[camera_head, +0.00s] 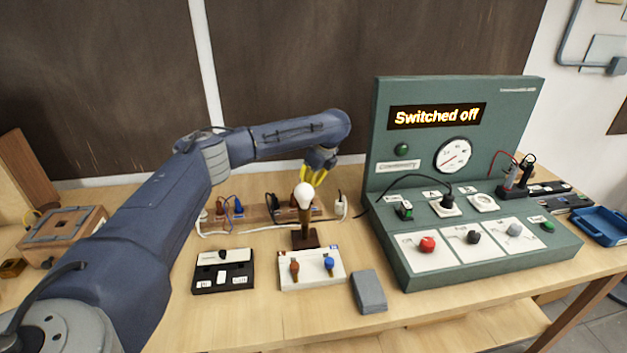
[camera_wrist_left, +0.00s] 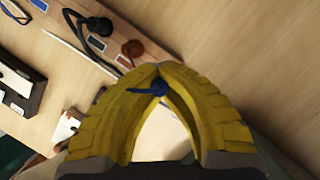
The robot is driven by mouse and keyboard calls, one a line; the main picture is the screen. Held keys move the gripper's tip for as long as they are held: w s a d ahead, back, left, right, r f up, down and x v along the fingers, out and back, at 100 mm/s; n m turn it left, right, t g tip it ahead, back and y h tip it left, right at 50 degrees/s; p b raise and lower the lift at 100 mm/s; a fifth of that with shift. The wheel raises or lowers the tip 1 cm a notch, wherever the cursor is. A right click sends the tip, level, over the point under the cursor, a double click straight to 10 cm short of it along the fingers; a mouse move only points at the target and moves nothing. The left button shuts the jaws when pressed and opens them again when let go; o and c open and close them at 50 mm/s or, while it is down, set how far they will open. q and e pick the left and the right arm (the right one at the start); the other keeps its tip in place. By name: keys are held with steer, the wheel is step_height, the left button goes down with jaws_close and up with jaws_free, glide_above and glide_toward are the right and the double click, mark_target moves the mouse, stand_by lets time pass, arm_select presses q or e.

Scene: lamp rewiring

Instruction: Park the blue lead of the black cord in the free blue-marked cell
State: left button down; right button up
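My left gripper (camera_head: 314,175) is above the back of the table, behind the light bulb (camera_head: 304,196). In the left wrist view its yellow fingers (camera_wrist_left: 157,70) meet at the tips, with the blue lead (camera_wrist_left: 158,88) between them. A short blue end sticks out to the left across one finger. The wooden strip with the cells (camera_head: 262,216) lies along the back of the table; in the left wrist view it runs at upper left. It carries a black plug-like piece (camera_wrist_left: 100,27), a brown piece (camera_wrist_left: 132,49) and coloured marks. My right gripper is not in view.
The bulb stands on a dark brown base (camera_head: 305,238) in front of the strip. A white block with brown and blue pegs (camera_head: 312,282), a black-and-white box (camera_head: 224,284) and a grey block (camera_head: 369,291) lie nearer. The green console (camera_head: 480,262) reads "Switched off".

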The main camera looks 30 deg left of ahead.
arm_select(q)
steer(key=shift+f, duration=2.45)
steer(key=shift+f, duration=0.65)
